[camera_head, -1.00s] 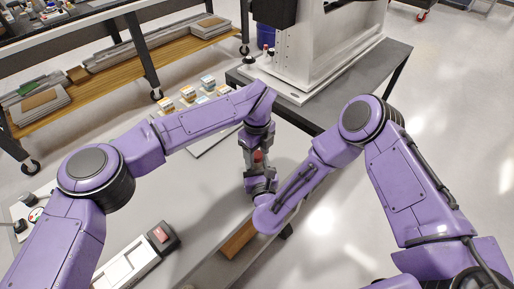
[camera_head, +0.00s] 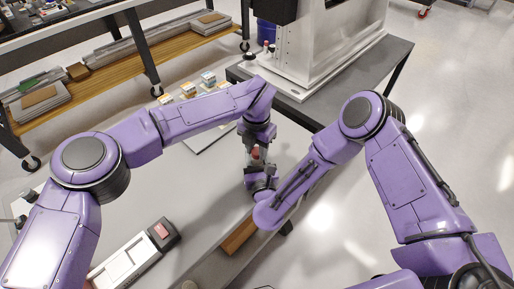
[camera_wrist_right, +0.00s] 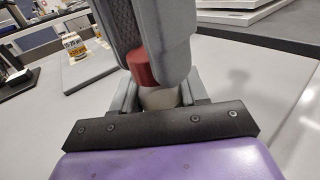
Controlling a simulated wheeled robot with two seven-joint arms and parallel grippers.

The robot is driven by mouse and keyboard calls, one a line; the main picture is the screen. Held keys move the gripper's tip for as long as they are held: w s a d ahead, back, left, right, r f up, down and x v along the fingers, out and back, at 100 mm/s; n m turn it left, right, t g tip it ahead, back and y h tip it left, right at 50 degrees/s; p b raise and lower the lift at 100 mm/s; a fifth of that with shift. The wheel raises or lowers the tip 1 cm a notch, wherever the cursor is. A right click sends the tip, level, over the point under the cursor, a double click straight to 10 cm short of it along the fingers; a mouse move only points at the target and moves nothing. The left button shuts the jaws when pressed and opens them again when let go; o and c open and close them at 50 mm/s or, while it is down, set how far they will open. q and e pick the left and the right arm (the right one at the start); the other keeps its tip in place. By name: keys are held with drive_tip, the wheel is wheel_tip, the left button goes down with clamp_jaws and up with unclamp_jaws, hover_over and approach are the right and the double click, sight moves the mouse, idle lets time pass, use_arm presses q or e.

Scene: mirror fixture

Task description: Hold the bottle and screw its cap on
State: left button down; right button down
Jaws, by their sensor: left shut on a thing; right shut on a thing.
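The red cap (camera_wrist_right: 141,68) shows in the right wrist view between the grey fingers of my left gripper (camera_wrist_right: 160,60), which reaches in from above. The cap also shows as a small red spot in the head view (camera_head: 256,153). Below it, the pale bottle (camera_wrist_right: 159,98) stands between the fingers of my right gripper (camera_wrist_right: 160,95), which is shut on it. Most of the bottle is hidden by the fingers and the black gripper body. The cap looks slightly tilted and left of the bottle in the right wrist view. I cannot tell whether they touch.
Several small labelled boxes (camera_head: 208,79) stand at the back of the grey table (camera_head: 190,190). A white tray (camera_head: 122,262) and a dark block with a red top (camera_head: 162,232) lie at the front. A large metal machine (camera_head: 320,50) stands behind on the right.

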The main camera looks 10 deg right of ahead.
use_arm(q)
drive_tip(key=c, duration=0.7)
unclamp_jaws()
use_arm(e)
drive_tip(key=shift+d, duration=0.1)
use_arm(q)
drive_tip(key=shift+o, duration=0.2)
wheel_tip(320, 180, up, 12)
use_arm(e)
drive_tip(key=c, duration=0.5)
unclamp_jaws()
